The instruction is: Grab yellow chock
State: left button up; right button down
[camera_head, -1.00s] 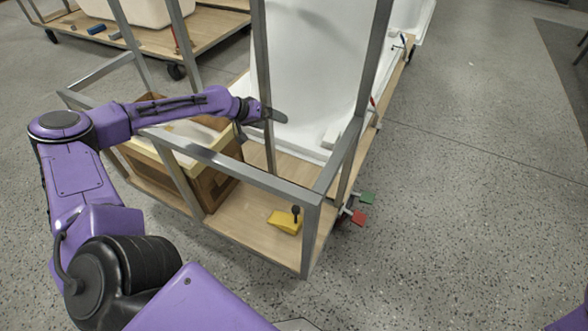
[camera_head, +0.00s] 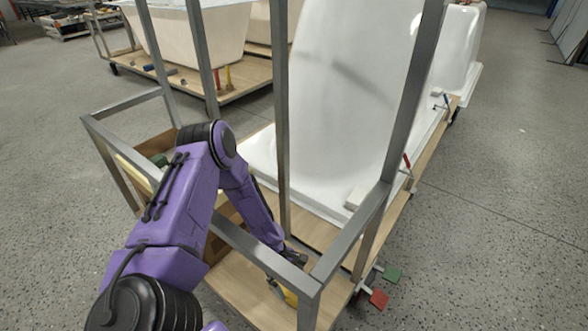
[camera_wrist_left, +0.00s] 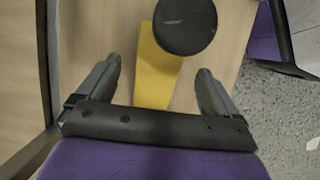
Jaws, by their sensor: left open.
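The yellow chock (camera_head: 290,298) lies on the wooden deck of the cart, near the front corner post. My left gripper (camera_head: 294,257) reaches down inside the frame above the chock. In the left wrist view my left gripper (camera_wrist_left: 160,85) is open with nothing between its fingertips. My right gripper is not in view.
Grey metal rails and posts (camera_head: 283,120) surround my left arm. A brown box (camera_head: 155,145) stands on the deck at left. A white tub shell (camera_head: 345,90) stands behind. The floor at right is clear.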

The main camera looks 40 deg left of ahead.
aim_at(291, 298)
pick_arm(q)
jog(key=x, duration=0.1)
jog(key=b+x, duration=0.1)
jog(key=x, duration=0.1)
jog(key=b+x, duration=0.1)
jog(key=shift+a+f, duration=0.15)
jog(key=shift+f, duration=0.3)
jog(key=shift+d+f+b, duration=0.25)
jog(key=shift+f+b, duration=0.05)
jog(key=shift+c, duration=0.3)
jog(key=c, duration=1.1)
jog(key=shift+r, duration=0.15)
jog(key=shift+c, duration=0.2)
